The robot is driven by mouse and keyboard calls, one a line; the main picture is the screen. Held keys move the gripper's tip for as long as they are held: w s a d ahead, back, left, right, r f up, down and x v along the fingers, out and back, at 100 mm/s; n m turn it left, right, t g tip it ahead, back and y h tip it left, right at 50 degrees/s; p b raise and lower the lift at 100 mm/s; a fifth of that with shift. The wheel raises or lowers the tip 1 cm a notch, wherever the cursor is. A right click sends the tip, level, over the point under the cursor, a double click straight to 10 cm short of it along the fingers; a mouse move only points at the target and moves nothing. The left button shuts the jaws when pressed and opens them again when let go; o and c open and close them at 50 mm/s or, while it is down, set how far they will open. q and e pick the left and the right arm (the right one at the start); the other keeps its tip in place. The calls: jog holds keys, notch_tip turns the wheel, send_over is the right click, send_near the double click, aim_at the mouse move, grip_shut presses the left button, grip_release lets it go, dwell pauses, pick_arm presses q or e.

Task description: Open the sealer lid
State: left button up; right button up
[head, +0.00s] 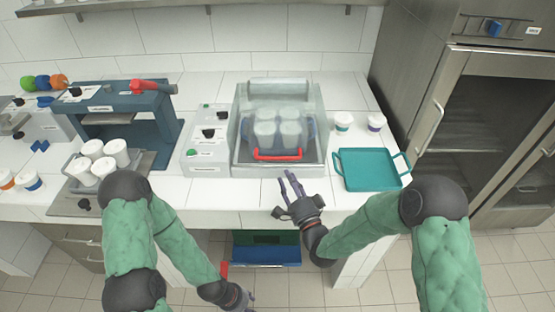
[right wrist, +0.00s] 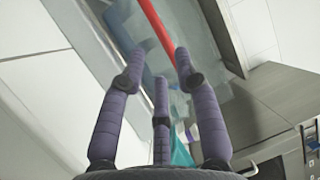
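The sealer (head: 236,120) is a grey metal box on the counter, with several pale cups (head: 278,128) showing inside, apparently through a clear lid that is down. A red handle (head: 277,155) runs along the lid's front; in the right wrist view it is a red bar (right wrist: 158,30) ahead of the fingertips. My right gripper (head: 291,182) is just in front of the sealer, below the handle and apart from it. Its three fingers are spread and empty in the right wrist view (right wrist: 158,72). My left gripper (head: 238,297) hangs low before the counter; its fingers are mostly out of sight.
A control box (head: 207,140) with knobs stands left of the sealer. A teal tray (head: 371,168) lies to its right, with two lidded cups (head: 343,122) behind it. A blue-grey press (head: 118,105) and white cups (head: 104,160) stand at left. A steel cabinet (head: 470,120) bounds the right.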

jog(key=b+x, duration=0.1)
jog(key=x, duration=0.7)
jog(key=shift+w+a, duration=0.1)
jog(key=shift+w, duration=0.05)
grip_shut()
